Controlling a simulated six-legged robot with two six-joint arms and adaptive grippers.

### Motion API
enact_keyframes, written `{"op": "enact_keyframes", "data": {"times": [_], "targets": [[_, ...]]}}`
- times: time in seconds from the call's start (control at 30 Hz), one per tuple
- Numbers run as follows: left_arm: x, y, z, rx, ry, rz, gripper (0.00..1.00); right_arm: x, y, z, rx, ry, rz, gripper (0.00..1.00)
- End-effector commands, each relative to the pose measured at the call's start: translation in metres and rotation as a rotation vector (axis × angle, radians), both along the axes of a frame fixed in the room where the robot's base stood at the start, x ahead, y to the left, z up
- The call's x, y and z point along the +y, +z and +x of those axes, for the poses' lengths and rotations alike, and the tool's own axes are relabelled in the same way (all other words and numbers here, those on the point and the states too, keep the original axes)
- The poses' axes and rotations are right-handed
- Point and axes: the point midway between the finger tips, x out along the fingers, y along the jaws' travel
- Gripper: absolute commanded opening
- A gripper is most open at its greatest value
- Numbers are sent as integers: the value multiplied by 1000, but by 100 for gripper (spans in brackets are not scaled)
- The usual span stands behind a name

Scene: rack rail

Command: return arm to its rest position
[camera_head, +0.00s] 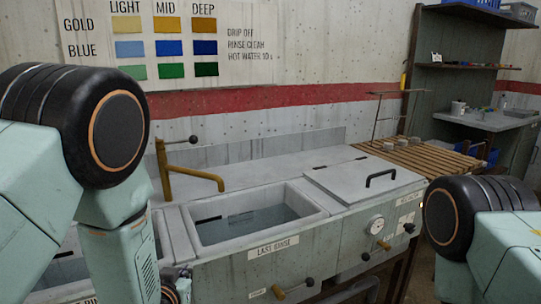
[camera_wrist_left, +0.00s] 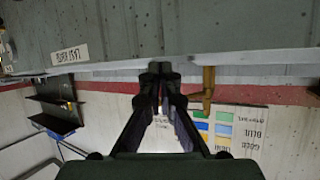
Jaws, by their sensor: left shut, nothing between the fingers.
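My left arm (camera_head: 75,170) comes in from the left of the head view, its pale green links bent downward. My left gripper (camera_head: 177,287) shows only in part at the bottom edge there, in front of the sink unit. In the left wrist view its dark fingers (camera_wrist_left: 160,73) meet at the tips, shut and empty. My right arm (camera_head: 490,230) shows at the right edge of the head view; its gripper is out of frame.
A rinse basin (camera_head: 255,248) with water has a brass tap (camera_head: 195,175) behind it. A lidded compartment (camera_head: 345,190) with a black handle is to its right. Valve levers (camera_head: 293,290) jut from the front. A slatted rack (camera_head: 420,158) and shelves (camera_head: 462,67) stand farther right.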

Motion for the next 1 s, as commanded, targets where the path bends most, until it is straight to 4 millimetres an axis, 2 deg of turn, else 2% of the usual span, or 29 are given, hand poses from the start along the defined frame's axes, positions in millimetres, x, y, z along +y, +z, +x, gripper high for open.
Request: {"op": "enact_keyframes", "data": {"times": [0.03, 0.1, 0.17, 0.3, 0.37, 0.4, 0.5, 0.6, 0.7, 0.77, 1.0], "targets": [[5, -24, -20, 88, 5, 2, 0, 0, 0, 0, 0, 0, 0, 0], [12, -55, -52, 218, 9, 6, 0, 0, 0, 0, 0, 0, 0, 0], [17, -81, -82, 330, 13, 5, 0, 0, 0, 0, 0, 0, 0, 0], [26, -130, -161, 583, 21, -2, 0, 0, 0, 0, 0, 0, 0, 0], [29, -147, -197, 690, 26, -9, 0, 0, 0, 0, 0, 0, 0, 0], [30, -156, -222, 761, 27, -14, 0, 0, 0, 0, 0, 0, 0, 0], [32, -173, -282, 921, 36, -31, 0, 0, 0, 0, 0, 0, 0, 0], [33, -182, -331, 1043, 47, -53, 0, 0, 0, 0, 0, 0, 0, 0], [35, -189, -365, 1117, 67, -74, 0, 0, 0, 0, 0, 0, 0, 0], [35, -192, -376, 1142, 78, -82, 0, 0, 0, 0, 0, 0, 0, 0], [36, -195, -383, 1155, 81, -83, 0, 0, 0, 0, 0, 0, 0, 0]]}}
